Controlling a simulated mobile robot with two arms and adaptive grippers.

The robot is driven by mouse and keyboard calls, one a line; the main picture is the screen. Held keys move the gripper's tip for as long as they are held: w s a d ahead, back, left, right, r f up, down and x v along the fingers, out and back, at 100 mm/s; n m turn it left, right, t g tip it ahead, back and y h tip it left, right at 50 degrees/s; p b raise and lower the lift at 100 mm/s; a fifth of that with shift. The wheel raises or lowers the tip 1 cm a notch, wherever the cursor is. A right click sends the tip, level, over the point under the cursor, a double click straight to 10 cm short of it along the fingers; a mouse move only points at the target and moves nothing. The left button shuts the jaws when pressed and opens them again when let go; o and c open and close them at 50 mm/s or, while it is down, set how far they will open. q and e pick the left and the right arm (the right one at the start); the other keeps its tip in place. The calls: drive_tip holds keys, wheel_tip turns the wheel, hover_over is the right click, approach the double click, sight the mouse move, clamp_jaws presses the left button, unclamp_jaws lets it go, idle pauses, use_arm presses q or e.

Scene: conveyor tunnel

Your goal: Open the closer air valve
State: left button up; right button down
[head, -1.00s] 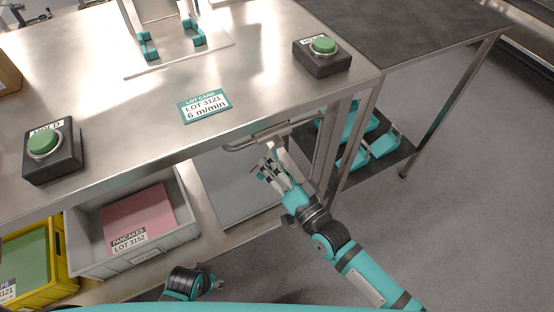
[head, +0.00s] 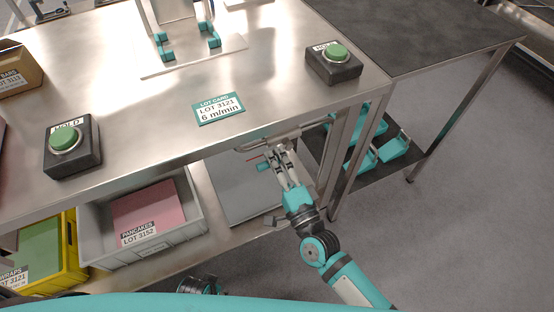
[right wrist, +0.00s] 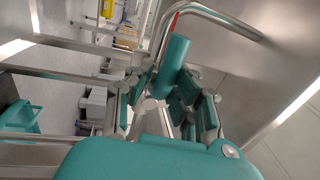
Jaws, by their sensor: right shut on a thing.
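Under the front edge of the steel table runs a bent steel pipe (right wrist: 228,20), also visible in the head view (head: 290,138). A thin red part (right wrist: 175,21) with a teal cylindrical grip (right wrist: 173,64) sits beside it; these look like the valve's lever. My right gripper (head: 278,158) is below the table edge at this lever. It is shut on the teal grip, though its fingers partly hide the contact. The valve's body is not clear. My left gripper (head: 205,287) is low at the bottom edge, cut off, its jaws unclear.
The steel table (head: 150,115) is above, with a lot card (head: 219,108) and two green-button boxes (head: 72,146) (head: 334,64). A grey crate (head: 187,228) and a yellow crate (head: 75,262) sit on the lower shelf. Open floor lies to the right.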

drive_tip(key=shift+w+r+m, duration=0.1)
drive_tip(key=shift+r+m, duration=0.2)
drive_tip(key=shift+r, duration=0.25)
drive_tip(key=c, duration=1.2)
unclamp_jaws()
drive_tip(key=shift+s+f, duration=0.2)
drive_tip(key=shift+f, duration=0.1)
drive_tip(key=v, duration=1.1)
drive_tip(key=shift+s+d, duration=0.2)
drive_tip(key=shift+s, duration=0.05)
drive_tip(key=shift+f, duration=0.1)
